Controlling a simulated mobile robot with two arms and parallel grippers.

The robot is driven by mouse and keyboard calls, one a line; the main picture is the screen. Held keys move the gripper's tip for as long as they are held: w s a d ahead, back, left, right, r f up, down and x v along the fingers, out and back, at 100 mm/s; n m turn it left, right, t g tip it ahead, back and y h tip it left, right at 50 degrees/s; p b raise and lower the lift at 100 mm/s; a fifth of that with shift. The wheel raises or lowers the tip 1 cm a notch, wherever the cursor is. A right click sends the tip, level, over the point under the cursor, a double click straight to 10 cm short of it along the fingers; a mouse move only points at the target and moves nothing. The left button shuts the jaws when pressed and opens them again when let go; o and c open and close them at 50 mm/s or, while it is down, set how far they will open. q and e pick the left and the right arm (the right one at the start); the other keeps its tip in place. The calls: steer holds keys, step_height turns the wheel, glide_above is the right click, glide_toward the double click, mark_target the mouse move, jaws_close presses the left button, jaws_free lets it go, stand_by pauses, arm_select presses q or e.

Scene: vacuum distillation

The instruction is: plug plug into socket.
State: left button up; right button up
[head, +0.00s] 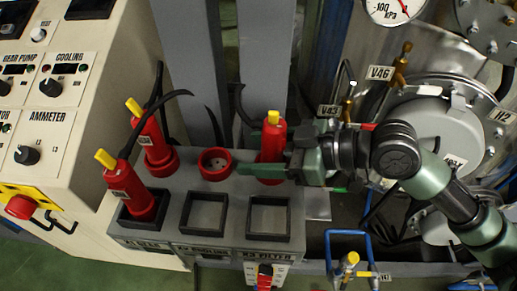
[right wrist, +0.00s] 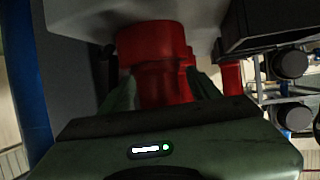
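A red plug (head: 271,140) with a yellow tip stands upright at the back right of the grey socket block (head: 180,185). My right gripper (head: 262,168) comes from the right with its fingers around this plug. In the right wrist view the fingers press against both sides of the red plug (right wrist: 165,88), whose wide red end meets the grey block. A finger hides part of its lower end in the head view. An empty red round socket (head: 215,164) is left of it. Another red plug (head: 153,143) stands in the back left socket. My left gripper is out of view.
A third red plug (head: 134,190) leans in the front left square holder. The middle square holder (head: 203,213) and right square holder (head: 268,218) are empty. A control panel (head: 70,100) is at left. Gauges, valves and a metal vessel (head: 440,130) crowd the right.

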steer(key=shift+d, duration=0.25)
steer(key=b+v, duration=0.2)
steer(key=v, duration=0.4)
steer(key=shift+s+d+b, duration=0.1)
steer(key=shift+d+b, duration=0.15)
steer(key=shift+b, duration=0.05)
steer(key=shift+s+d+r, duration=0.15)
steer(key=shift+d+r, duration=0.2)
